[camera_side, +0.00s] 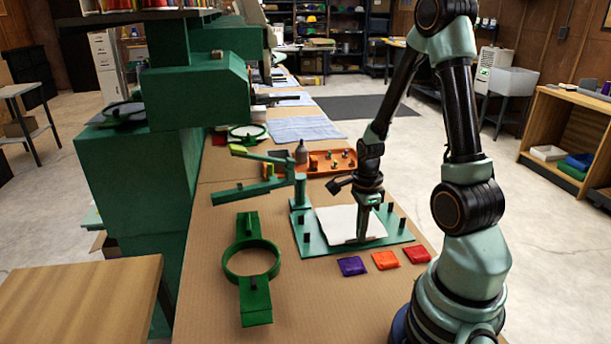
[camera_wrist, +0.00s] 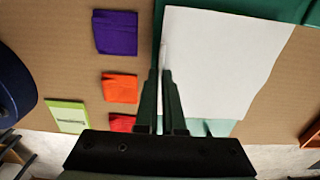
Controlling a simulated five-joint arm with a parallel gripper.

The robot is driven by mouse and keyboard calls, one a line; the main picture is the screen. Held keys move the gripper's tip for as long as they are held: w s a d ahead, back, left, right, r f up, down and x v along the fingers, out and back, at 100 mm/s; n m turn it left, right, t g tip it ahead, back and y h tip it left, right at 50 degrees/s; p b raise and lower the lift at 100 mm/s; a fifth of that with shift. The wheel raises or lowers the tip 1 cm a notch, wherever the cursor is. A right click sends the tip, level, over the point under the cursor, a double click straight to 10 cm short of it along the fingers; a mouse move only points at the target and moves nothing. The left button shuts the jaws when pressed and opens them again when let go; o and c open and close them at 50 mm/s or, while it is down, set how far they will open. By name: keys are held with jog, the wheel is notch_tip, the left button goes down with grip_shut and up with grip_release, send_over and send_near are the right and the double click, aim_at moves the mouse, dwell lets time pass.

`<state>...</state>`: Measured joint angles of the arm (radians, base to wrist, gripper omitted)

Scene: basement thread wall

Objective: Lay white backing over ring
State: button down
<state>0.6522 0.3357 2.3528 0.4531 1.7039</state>
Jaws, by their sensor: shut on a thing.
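The white backing (camera_side: 340,222) lies on a green board (camera_side: 314,247) with several dark upright pegs. My gripper (camera_side: 364,236) is over the backing's near right edge and is shut on it. In the wrist view the gripper (camera_wrist: 166,72) pinches the edge of the white backing (camera_wrist: 222,60), which looks mostly flat. A green ring (camera_side: 233,273) with a block at each end lies on the brown work surface to the left of the board. Nothing covers the ring, and its opening shows the brown surface.
Purple (camera_side: 352,266), orange (camera_side: 386,260) and red (camera_side: 417,254) squares lie in front of the board. A green arm-like fixture (camera_side: 298,187) stands at the board's far left corner. An orange tray (camera_side: 328,163) with small items sits behind. Brown surface is clear between ring and board.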

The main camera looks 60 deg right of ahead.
dwell(0.4)
jog(key=c, duration=0.9)
grip_release()
jog(key=shift+c, duration=0.2)
jog(key=shift+r, duration=3.5)
